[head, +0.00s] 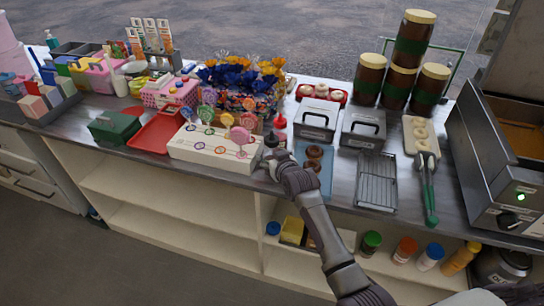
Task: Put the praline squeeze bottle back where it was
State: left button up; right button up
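My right gripper (272,166) is at the counter's front edge, just right of the white lollipop stand (205,150). Its arm comes in from the lower right. A dark squeeze bottle (271,140) stands right behind the gripper. Another dark shape shows at the fingers, but I cannot tell whether it is a bottle or part of my gripper. A red squeeze bottle (280,122) stands behind them. I cannot tell which bottle is the praline one. The fingers are small and partly hidden, so their state is unclear. My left gripper is not in view.
A blue tray (326,178) with brown doughnuts lies right of the gripper, with a wire rack (377,183) beyond it. Lidded metal boxes (317,119) stand behind. A red tray (157,132) lies left of the lollipop stand. Several bottles stand on the shelf below.

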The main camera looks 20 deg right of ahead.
jog(key=shift+r, duration=0.25)
jog(key=shift+s, duration=0.25)
jog(key=a+v, duration=0.1)
jog(key=v, duration=1)
jog(key=s+f+g, duration=0.2)
jog(key=s+f, duration=0.4)
jog(key=f, duration=0.5)
jog(key=s+f+n+g, duration=0.15)
jog(key=s+f, duration=0.45)
jog(key=f, duration=0.6)
jog(key=s+f+g, duration=0.2)
jog(key=s+f, duration=0.4)
jog(key=f, duration=0.5)
jog(key=s+d+f+g, duration=0.1)
jog(key=s+f+g, duration=0.1)
jog(key=s+f, duration=0.4)
jog(key=s+d+f+g, duration=0.1)
jog(key=s+f, duration=0.4)
jog(key=s, duration=1)
jog(key=s+d+f+g+h, duration=0.1)
jog(key=s+f+g, duration=0.3)
jog(key=s, duration=0.7)
notch_tip(320, 180, down, 3)
jog(key=shift+d+r, duration=0.2)
jog(key=shift+d, duration=0.25)
